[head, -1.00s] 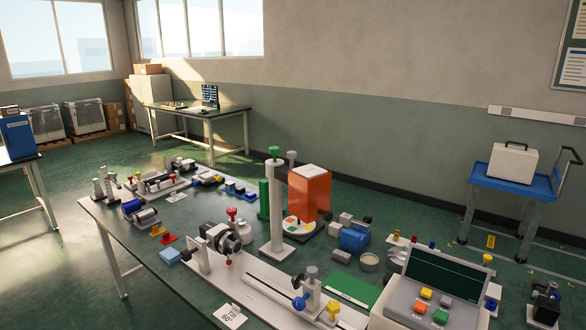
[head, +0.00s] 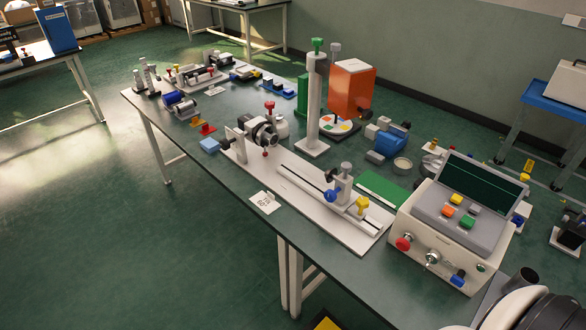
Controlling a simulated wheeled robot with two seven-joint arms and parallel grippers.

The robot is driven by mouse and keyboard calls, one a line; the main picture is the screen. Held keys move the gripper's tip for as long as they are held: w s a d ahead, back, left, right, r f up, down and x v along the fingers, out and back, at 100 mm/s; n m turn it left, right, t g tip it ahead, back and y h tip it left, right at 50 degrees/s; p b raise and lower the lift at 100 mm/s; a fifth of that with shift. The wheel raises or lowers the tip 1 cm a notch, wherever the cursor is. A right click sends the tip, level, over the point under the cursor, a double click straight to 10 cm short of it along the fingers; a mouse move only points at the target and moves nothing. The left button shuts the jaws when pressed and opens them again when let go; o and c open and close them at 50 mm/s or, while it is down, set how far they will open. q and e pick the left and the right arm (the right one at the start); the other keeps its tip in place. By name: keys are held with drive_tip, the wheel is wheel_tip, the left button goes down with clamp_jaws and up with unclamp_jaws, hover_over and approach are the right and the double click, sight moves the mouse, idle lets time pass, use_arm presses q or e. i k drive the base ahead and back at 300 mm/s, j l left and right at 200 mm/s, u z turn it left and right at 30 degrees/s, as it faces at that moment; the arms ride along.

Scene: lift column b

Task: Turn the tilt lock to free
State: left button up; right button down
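A white upright column (head: 314,110) stands on a white base near the middle of the workbench. A green knob (head: 318,46) sits on its top, and a grey knob (head: 335,49) shows just right of it. An orange block (head: 351,88) is to the right of the column, with a dark knob (head: 365,101) low on its right side. No label or pointer is readable, so I cannot tell which part is the tilt lock or how it is set. Neither of my grippers can be made out in the head view.
A white rail fixture (head: 300,195) with blue and yellow knobs lies in front of the column. A control box (head: 455,222) with several buttons stands at the right. The floor at lower left is clear.

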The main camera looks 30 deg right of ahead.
sight(269, 104)
drive_tip(key=i+j+z, duration=0.1)
drive_tip(key=z, duration=0.4)
drive_tip(key=i+j+z, duration=0.2)
drive_tip(key=z, duration=0.3)
drive_tip(key=i+j+z, duration=0.25)
drive_tip(key=z, duration=0.25)
